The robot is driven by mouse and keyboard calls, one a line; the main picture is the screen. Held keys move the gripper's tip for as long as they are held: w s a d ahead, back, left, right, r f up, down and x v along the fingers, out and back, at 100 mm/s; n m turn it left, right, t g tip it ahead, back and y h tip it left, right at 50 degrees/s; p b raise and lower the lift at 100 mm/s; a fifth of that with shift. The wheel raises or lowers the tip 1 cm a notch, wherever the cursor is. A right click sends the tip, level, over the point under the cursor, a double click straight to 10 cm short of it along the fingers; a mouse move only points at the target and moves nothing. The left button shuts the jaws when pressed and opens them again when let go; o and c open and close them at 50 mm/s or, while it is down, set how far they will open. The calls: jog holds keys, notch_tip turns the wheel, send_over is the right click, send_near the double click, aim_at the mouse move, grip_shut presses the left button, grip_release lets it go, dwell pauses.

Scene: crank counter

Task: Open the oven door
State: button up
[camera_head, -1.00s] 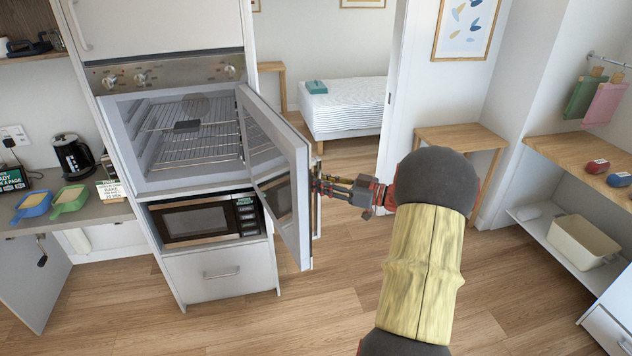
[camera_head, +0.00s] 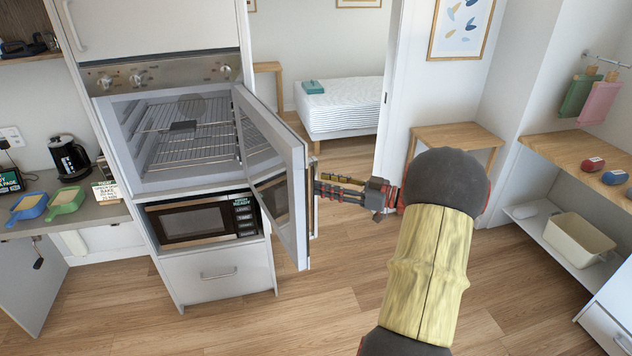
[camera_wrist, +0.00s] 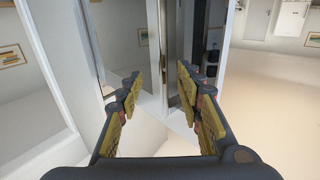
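The oven door (camera_head: 296,190) stands swung out to the right of the oven (camera_head: 180,140), leaving the cavity and its wire racks in plain view. My gripper (camera_head: 320,187) is at the outer side of the door, close to its free edge. In the wrist view, my gripper (camera_wrist: 160,88) has its two yellow-padded fingers spread apart. A narrow upright edge, seemingly of the door (camera_wrist: 157,50), shows between and beyond them. I cannot tell whether a finger touches the door or its handle.
A microwave (camera_head: 197,221) sits below the oven, above a drawer (camera_head: 218,274). A small wooden table (camera_head: 458,135) is behind my arm. The floor (camera_head: 290,320) in front is clear.

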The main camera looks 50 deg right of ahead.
jog(key=v, duration=0.8)
dwell(0.4)
